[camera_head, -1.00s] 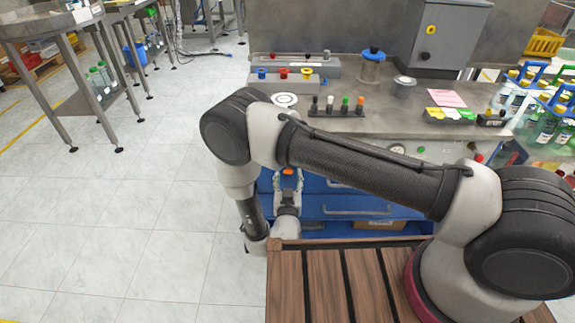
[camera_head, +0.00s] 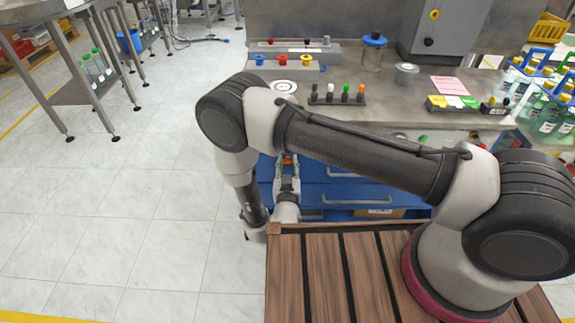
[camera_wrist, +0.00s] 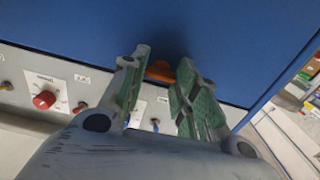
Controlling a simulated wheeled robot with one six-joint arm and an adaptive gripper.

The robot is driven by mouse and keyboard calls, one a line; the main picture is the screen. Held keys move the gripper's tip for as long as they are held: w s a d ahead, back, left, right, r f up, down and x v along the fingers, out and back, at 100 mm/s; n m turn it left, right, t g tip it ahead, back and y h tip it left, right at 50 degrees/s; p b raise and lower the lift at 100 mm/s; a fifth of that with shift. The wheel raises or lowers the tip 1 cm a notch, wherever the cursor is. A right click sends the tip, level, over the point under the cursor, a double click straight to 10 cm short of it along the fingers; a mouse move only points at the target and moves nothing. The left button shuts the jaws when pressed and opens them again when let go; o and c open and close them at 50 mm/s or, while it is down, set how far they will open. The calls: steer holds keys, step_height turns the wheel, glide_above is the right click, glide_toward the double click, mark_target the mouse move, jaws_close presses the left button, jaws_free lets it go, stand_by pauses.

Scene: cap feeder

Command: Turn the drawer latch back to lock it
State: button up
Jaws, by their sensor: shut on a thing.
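The orange drawer latch (camera_wrist: 160,71) sits on the blue drawer front (camera_wrist: 215,40). In the wrist view it lies between the two green-padded fingers of my gripper (camera_wrist: 163,60), which are shut on it. Its ends are partly hidden by the fingers, so its exact angle is hard to tell. In the head view, my gripper (camera_head: 287,172) reaches the blue drawers (camera_head: 340,172) under the bench, with a small orange bit of the latch (camera_head: 288,159) at its fingertips.
A panel with a red knob (camera_wrist: 44,100) and small switches borders the drawer front in the wrist view. The steel bench (camera_head: 400,110) above the drawers carries a rack of coloured pegs (camera_head: 338,99). Open tiled floor (camera_head: 150,210) lies to the left.

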steer(key=n, duration=0.8)
steer(key=shift+a+n, duration=0.1)
steer(key=shift+n, duration=0.3)
steer(key=n, duration=0.4)
steer(key=shift+f+n, duration=0.1)
steer(key=shift+n, duration=0.2)
steer(key=n, duration=0.4)
steer(key=shift+n, duration=0.3)
steer(key=o, duration=1)
